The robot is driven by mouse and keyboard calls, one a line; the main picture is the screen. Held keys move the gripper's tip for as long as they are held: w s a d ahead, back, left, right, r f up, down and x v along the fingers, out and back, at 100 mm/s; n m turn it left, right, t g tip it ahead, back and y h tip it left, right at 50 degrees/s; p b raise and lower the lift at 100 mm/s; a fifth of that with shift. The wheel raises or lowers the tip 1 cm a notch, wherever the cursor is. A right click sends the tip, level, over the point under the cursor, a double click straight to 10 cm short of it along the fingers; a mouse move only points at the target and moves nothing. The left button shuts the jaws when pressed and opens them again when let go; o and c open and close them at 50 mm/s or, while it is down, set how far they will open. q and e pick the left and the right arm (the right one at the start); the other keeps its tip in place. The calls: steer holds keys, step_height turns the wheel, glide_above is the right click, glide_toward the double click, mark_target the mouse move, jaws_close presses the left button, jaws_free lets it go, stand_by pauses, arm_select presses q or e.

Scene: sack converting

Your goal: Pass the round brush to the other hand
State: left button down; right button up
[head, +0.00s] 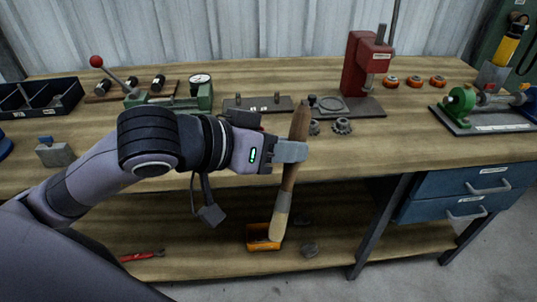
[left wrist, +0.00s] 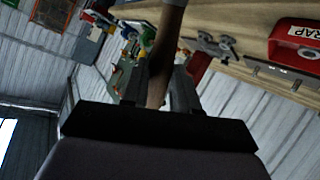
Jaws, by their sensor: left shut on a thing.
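The round brush (head: 288,182) has a brown wooden handle, a grey ferrule and pale bristles. It hangs nearly upright in front of the bench edge, handle up and bristles down. My left gripper (head: 292,151) is shut on the handle from the left side. In the left wrist view the brush handle (left wrist: 167,45) runs between the two fingers of the gripper (left wrist: 160,88). The fingers hide a short piece of the handle. My right gripper is in neither view.
The wooden bench (head: 370,140) lies behind the brush, with a red press (head: 362,70), a green lever tool (head: 170,98) and gears (head: 342,126). Below, a lower shelf (head: 205,262) holds an orange box (head: 260,244). Blue drawers (head: 465,190) are at right. A red labelled bin (left wrist: 293,42) shows in the left wrist view.

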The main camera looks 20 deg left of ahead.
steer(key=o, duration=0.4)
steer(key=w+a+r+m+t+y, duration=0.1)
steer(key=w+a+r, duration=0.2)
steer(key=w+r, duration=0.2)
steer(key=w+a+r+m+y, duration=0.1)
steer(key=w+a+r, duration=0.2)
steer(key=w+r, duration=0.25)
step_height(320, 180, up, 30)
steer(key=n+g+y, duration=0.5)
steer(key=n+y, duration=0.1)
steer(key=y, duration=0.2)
glide_above(289, 176)
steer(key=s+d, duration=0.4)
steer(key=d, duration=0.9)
arm_select(q)
steer(key=d+r, duration=0.4)
steer(key=r, duration=0.2)
steer(key=shift+s+d+m+g+h, duration=0.3)
steer(key=shift+s+d+m+h, duration=0.1)
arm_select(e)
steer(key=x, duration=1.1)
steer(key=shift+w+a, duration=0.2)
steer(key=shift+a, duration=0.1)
